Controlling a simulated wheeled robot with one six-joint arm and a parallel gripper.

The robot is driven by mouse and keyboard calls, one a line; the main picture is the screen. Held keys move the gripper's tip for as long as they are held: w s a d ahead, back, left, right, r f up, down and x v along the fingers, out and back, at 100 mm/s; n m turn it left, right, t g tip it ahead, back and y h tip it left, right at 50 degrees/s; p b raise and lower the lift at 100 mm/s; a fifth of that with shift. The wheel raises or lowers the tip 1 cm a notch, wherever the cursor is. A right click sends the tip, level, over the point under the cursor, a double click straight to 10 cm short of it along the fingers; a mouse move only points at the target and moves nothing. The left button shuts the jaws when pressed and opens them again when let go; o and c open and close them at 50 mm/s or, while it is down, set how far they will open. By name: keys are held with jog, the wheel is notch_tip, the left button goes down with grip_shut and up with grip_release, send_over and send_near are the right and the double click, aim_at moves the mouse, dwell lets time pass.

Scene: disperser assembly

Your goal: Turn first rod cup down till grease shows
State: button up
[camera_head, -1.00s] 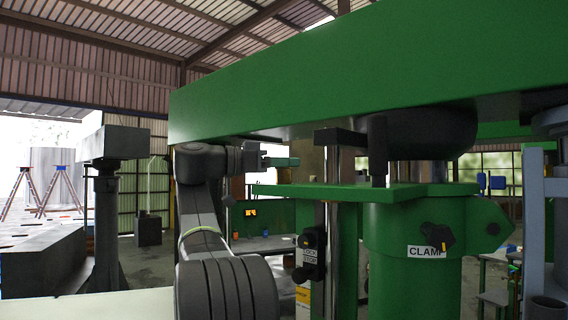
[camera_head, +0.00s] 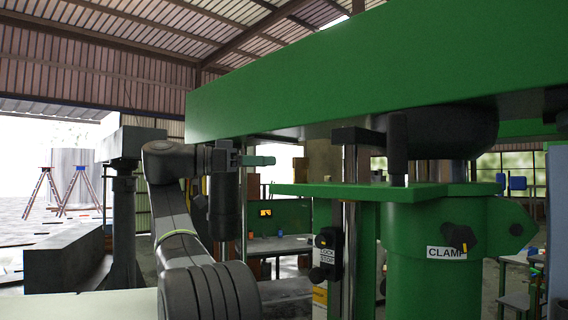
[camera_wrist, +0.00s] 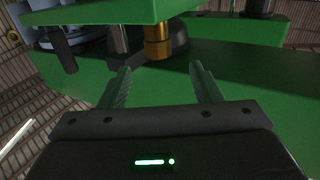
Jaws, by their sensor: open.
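A brass-coloured cup (camera_wrist: 158,40) hangs at the top middle of the wrist view, beside a dark round part and just beyond my fingertips. Whether it is the first rod's cup, and whether grease shows on it, I cannot tell. My gripper (camera_wrist: 161,76) has two green fingers spread apart with nothing between them; the cup lies past the gap, apart from both fingers. In the head view my gripper (camera_head: 262,160) points right, at the left end of the green clamp plate (camera_head: 330,189), below the big green beam (camera_head: 370,75). The cup cannot be made out there.
A bright vertical rod (camera_head: 350,230) with a black lock box (camera_head: 327,250) stands right of my arm. The green clamp column (camera_head: 430,270) is farther right. A dark pedestal (camera_head: 124,220) stands at left. A workbench (camera_head: 275,245) is behind.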

aim_at(300, 162)
jog(key=v, duration=0.4)
jog(key=shift+a, duration=0.1)
dwell(0.4)
jog(key=x, duration=1.4)
jog(key=shift+s, duration=0.15)
